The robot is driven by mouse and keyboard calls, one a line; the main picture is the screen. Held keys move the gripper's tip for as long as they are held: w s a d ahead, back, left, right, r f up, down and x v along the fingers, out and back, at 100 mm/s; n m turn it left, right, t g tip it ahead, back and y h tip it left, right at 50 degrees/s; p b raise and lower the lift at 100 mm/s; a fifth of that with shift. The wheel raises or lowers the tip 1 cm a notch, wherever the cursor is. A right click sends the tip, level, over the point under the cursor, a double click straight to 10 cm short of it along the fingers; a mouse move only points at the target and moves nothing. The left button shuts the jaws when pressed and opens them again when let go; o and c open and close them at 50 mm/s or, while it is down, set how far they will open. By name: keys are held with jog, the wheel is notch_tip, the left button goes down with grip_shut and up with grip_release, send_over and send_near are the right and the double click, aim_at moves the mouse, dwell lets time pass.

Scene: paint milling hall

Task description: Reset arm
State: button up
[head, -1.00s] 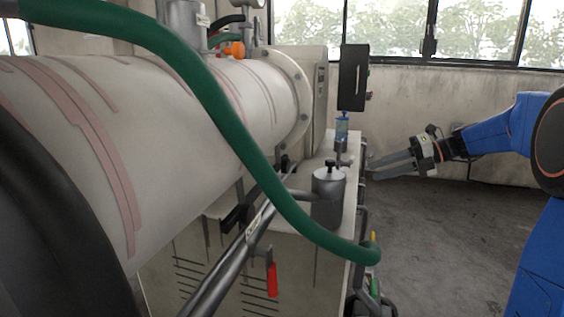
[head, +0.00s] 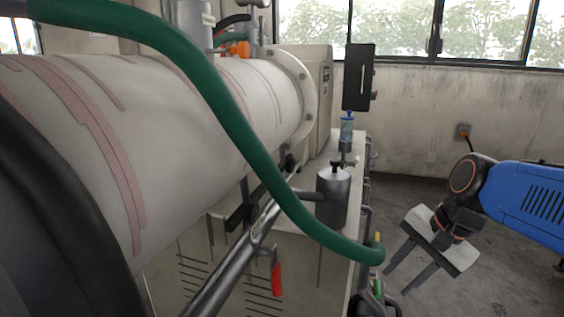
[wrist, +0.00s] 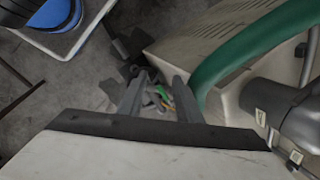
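My gripper (head: 397,282) is at the right of the head view, to the right of the milling machine. Its two dark fingers point down and to the left and stand apart with nothing between them. In the wrist view my gripper (wrist: 156,95) also shows its fingers spread and empty. Beyond them are the floor and some small green and orange items, too small to make out. My blue arm reaches in from the right edge of the head view.
A large pale mill drum (head: 190,120) fills the left. A green hose (head: 240,130) loops across it to the bench's right end and passes close to my gripper in the wrist view. A grey canister (head: 333,195) and a blue-capped bottle (head: 347,128) stand there. Floor right is clear.

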jog(key=s+d+f+n+t+h, duration=0.2)
jog(key=s+f+n, duration=0.3)
jog(key=s+n, duration=0.3)
jog(key=d+n+h, duration=0.1)
jog(key=n, duration=0.2)
jog(key=shift+s+d+f, duration=0.2)
jog(key=shift+d+f, duration=0.1)
jog(key=shift+d, duration=0.1)
